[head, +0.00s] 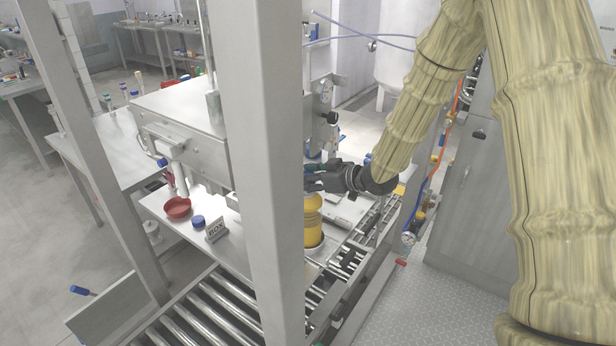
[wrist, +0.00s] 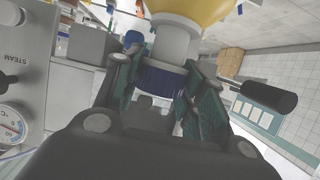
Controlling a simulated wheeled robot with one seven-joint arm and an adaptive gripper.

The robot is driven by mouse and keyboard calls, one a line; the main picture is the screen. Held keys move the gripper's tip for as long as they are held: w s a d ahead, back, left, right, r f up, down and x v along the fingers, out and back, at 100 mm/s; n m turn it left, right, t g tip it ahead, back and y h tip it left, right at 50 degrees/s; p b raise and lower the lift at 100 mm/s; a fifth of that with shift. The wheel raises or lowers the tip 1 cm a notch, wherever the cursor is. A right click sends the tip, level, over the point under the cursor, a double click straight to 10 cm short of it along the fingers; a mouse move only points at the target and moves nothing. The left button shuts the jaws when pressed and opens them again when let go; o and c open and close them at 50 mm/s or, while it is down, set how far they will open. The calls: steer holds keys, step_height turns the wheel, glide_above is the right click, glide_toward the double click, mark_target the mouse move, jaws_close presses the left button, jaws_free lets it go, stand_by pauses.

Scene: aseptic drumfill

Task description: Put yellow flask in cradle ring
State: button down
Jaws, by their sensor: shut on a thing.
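The yellow flask (head: 313,215) is partly hidden behind a grey post in the head view. In the wrist view its yellow body (wrist: 190,8) is at the top edge, with a white neck and a blue band between the fingers. My gripper (head: 312,178) is shut on the flask at its neck end, and the yellow body hangs below the fingers in the head view. The gripper's green-padded fingers also show in the wrist view (wrist: 163,92). A dark band crosses the lower yellow part; I cannot tell whether it is the cradle ring.
The grey post (head: 262,150) blocks much of the head view. A roller conveyor (head: 215,308) runs below. A steam gauge panel (wrist: 22,80) is close at left.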

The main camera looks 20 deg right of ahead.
steer(key=shift+f, duration=0.15)
steer(key=c, duration=0.9)
jaws_free()
steer(key=shift+o, duration=0.2)
steer(key=b+v, duration=0.3)
steer(key=v, duration=0.9)
